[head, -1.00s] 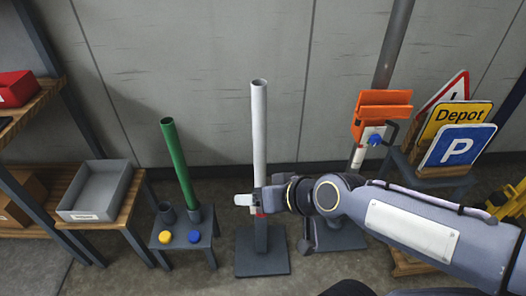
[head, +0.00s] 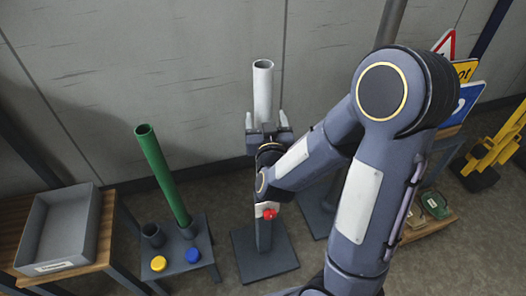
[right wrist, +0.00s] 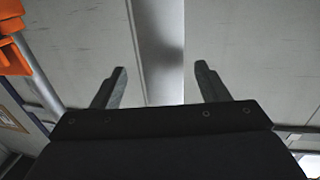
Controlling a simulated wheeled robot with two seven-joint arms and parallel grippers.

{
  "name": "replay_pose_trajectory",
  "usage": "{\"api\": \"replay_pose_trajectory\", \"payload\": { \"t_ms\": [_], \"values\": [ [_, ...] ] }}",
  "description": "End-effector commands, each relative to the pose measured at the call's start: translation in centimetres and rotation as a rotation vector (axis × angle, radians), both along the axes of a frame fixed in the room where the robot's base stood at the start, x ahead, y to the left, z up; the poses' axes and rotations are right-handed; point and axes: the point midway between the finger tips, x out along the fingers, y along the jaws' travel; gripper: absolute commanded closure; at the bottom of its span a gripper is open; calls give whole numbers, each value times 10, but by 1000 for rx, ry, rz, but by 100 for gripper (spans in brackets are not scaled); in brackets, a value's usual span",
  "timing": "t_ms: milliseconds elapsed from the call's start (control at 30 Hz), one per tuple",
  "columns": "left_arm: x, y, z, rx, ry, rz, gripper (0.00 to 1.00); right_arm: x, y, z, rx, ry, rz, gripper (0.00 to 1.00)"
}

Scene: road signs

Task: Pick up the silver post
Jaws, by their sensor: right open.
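The silver post (head: 263,88) stands upright in a dark grey base (head: 266,265) in the middle of the head view. A red knob (head: 268,212) shows low down at the base's socket. My right gripper (head: 266,121) is at the post's upper part, open, with one finger on each side of it. In the right wrist view the post (right wrist: 158,50) runs between the two spread fingers (right wrist: 161,82), with gaps on both sides. The gripper and forearm hide the post's lower middle in the head view. My left gripper is not in view.
A green post (head: 163,175) stands in a small stool (head: 205,250) with a yellow cap (head: 158,263) and a blue cap (head: 193,255). A grey tray (head: 62,225) sits on a wooden bench at left. Signs (head: 462,95) stand at right, partly behind my arm. The wall is close behind.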

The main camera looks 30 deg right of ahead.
Motion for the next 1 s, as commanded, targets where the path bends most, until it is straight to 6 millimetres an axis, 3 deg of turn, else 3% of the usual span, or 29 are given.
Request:
{"api": "replay_pose_trajectory", "payload": {
  "t_ms": [333, 633, 1000],
  "values": [
    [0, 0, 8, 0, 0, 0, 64, 44, -18, 1, 1, 0, 0, 32],
    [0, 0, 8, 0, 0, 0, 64, 49, -20, 1, 2, 0, 2, 32],
    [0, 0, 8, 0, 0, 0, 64, 49, -20, 1, 2, 0, 2, 80]
  ]
}}
